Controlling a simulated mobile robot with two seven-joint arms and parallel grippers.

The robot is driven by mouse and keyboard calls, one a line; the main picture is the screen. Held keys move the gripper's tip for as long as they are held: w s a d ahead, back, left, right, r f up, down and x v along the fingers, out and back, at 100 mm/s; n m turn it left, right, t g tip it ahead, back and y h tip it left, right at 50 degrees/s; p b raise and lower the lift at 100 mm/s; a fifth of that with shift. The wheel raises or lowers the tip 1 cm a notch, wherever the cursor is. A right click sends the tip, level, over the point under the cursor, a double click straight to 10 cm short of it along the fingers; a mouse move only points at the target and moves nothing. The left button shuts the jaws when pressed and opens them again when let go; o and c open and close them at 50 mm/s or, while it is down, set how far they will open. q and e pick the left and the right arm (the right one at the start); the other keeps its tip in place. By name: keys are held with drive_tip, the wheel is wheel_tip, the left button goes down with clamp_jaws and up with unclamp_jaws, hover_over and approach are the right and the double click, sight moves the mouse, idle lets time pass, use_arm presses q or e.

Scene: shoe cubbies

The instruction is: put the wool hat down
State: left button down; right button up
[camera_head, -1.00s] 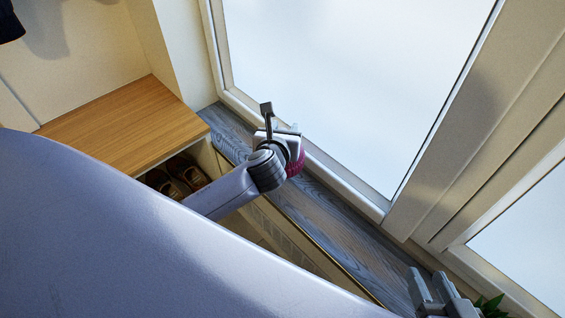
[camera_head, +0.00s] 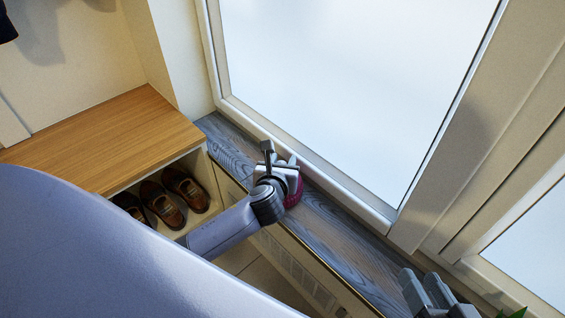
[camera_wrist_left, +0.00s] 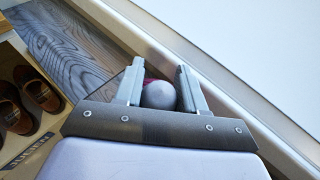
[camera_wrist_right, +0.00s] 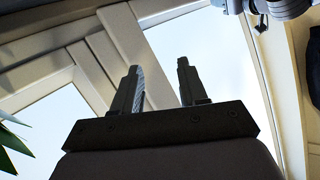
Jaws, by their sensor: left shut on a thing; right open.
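The wool hat is magenta (camera_head: 293,191) with a round grey bobble (camera_wrist_left: 158,95) that shows between the fingers in the left wrist view. My left gripper (camera_head: 281,158) is shut on the hat, over the grey wood-grain window sill (camera_head: 325,222). The gripper hides most of the hat, and I cannot tell whether the hat touches the sill. My right gripper (camera_head: 421,278) is open and empty at the lower right; its fingers stand apart in the right wrist view (camera_wrist_right: 160,75).
A wooden bench (camera_head: 110,135) stands at the left, with brown shoes (camera_head: 184,187) in the cubby below it. The window frame (camera_head: 310,170) runs close behind the hat. Green plant leaves (camera_head: 517,313) show at the lower right. The sill has bare stretches on both sides of the hat.

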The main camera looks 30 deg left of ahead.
use_arm(q)
drive_tip(key=shift+f, duration=0.15)
drive_tip(key=c, duration=0.7)
unclamp_jaws()
drive_tip(key=shift+o, duration=0.2)
